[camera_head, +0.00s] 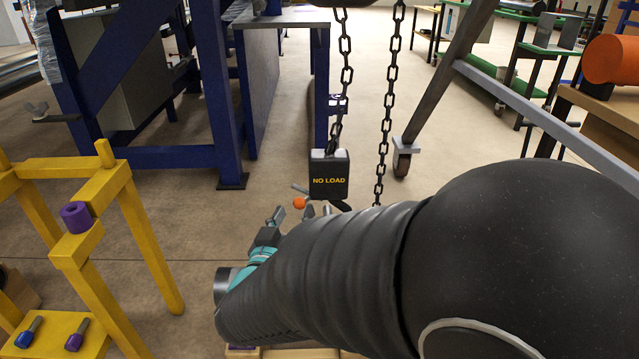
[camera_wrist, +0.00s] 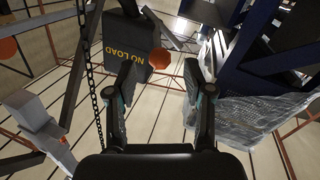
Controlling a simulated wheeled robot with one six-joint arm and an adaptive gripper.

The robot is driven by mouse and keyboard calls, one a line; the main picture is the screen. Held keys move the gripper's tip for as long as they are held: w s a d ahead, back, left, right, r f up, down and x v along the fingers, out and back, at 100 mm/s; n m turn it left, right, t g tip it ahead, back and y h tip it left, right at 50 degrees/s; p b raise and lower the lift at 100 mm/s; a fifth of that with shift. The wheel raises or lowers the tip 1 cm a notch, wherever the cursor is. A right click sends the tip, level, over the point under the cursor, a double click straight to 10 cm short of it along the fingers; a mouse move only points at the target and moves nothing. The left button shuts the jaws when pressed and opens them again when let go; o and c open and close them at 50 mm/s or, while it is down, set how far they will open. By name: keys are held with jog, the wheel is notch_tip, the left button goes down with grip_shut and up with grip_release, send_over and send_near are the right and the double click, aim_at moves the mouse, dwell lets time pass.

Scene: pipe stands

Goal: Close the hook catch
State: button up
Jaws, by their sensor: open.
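The hook block (camera_head: 329,176) is a black box marked "NO LOAD", hanging from a chain above the floor. It also shows in the wrist view (camera_wrist: 121,45), at upper left. An orange knob (camera_head: 299,203) sits below and left of it, near a short grey bar (camera_head: 299,188). In the wrist view the orange knob (camera_wrist: 158,60) appears in the gap between my fingertips; I cannot tell how far beyond them it is. My gripper (camera_head: 293,212) is open and empty, just below the block. The hook and catch are mostly hidden, so the catch's position is unclear.
A second chain (camera_head: 388,105) hangs right of the block. A yellow stand (camera_head: 118,180) with purple and blue parts is at left. A blue frame (camera_head: 215,90) stands behind. A grey leg on a caster (camera_head: 402,160) is at right. Floor shows between them.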

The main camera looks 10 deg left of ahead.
aim_at(298, 208)
jog(key=shift+w+d, duration=0.1)
jog(key=shift+w, duration=2.15)
grip_shut()
jog(key=shift+d, duration=0.1)
